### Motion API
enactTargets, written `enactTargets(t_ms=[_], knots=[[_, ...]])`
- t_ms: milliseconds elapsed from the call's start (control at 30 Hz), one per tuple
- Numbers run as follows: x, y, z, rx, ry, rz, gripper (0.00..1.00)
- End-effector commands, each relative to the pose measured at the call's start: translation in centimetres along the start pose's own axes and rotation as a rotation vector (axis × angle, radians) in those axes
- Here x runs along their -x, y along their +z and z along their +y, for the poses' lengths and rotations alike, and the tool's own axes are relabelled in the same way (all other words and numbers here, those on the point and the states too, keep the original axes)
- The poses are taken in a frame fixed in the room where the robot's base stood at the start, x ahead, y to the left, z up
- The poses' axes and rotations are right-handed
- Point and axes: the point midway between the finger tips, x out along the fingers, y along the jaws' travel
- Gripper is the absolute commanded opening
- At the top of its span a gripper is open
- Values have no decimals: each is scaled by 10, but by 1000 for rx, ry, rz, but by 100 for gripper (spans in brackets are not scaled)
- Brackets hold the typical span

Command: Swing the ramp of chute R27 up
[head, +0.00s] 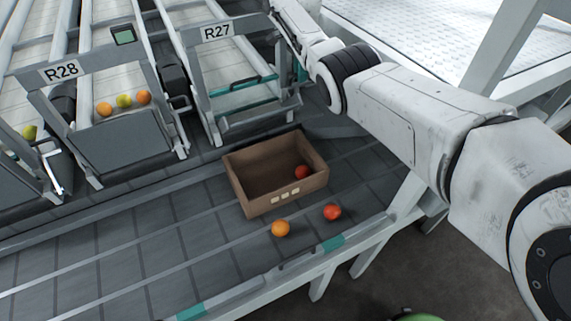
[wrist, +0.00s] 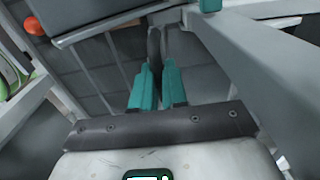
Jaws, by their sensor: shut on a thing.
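Chute R27 (head: 217,32) stands at the upper middle of the head view, a grey frame with teal cross bars. Its ramp (head: 250,119) appears to be the low part between the side posts, tilted down towards the belt. My gripper (wrist: 160,38) shows in the wrist view with its two teal fingers close together. The fingertips meet a grey bar (wrist: 180,14), apparently part of the ramp; the exact contact is too small to tell. In the head view my arm hides the gripper beside the chute's right side.
Chute R28 (head: 62,69) stands left, with several tomatoes behind its dark panel. A brown box (head: 235,178) holding one red tomato sits on the grey belt (head: 110,255) below R27. An orange tomato (head: 280,228) and a red tomato (head: 332,211) lie in front of it.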

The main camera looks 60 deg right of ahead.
Motion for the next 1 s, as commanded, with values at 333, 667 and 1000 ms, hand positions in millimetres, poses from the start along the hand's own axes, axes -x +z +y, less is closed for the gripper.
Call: enactTargets(t_ms=[333, 667, 1000], knots=[[-20, 1, -1, -1, 24, -9, 4], [-19, 1, -6, -2, 25, -10, 4], [-14, 1, -8, -2, 26, -11, 4]])
